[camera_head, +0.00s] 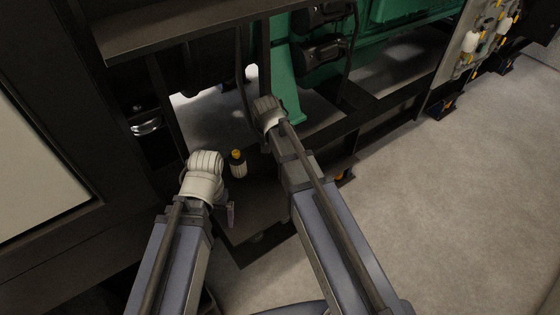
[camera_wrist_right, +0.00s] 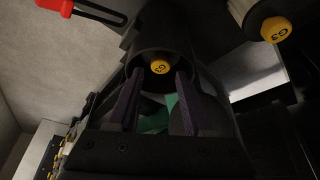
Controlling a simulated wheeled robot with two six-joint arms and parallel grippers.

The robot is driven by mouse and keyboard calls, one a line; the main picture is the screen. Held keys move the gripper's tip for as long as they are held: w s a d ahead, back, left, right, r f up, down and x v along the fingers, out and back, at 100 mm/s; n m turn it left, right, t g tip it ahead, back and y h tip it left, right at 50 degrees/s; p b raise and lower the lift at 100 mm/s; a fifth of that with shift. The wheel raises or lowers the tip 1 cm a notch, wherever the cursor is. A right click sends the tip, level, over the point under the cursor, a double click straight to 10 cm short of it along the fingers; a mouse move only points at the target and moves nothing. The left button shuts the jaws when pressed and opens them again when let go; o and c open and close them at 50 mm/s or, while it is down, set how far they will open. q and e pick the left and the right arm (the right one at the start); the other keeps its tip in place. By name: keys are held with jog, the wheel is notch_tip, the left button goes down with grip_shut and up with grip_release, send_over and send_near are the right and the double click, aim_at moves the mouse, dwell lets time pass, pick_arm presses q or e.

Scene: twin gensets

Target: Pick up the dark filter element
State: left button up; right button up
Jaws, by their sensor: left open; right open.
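In the right wrist view a dark round filter element (camera_wrist_right: 146,57) with a yellow cap marked G3 sits just beyond and between the fingertips of my right gripper (camera_wrist_right: 158,76). The gripper is open, one finger on each side; I cannot tell whether either touches it. In the head view I cannot make out the dark element, and the right gripper's fingers are hidden behind its wrist. My left gripper (camera_head: 230,214) shows partly beside its pale wrist, open, with nothing seen in it.
A pale filter (camera_head: 238,168) with a yellow cap stands between my wrists. A yellow-capped G3 filter also shows at the right wrist view's upper right (camera_wrist_right: 262,18). Dark frame rails (camera_head: 370,115) and a green engine (camera_head: 400,45) lie beyond. Grey floor (camera_head: 460,190) is clear at right.

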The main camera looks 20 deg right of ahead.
jog(key=b+x, duration=0.4)
jog(key=x, duration=0.1)
jog(key=shift+a, duration=0.1)
jog(key=shift+r, duration=0.1)
grip_shut()
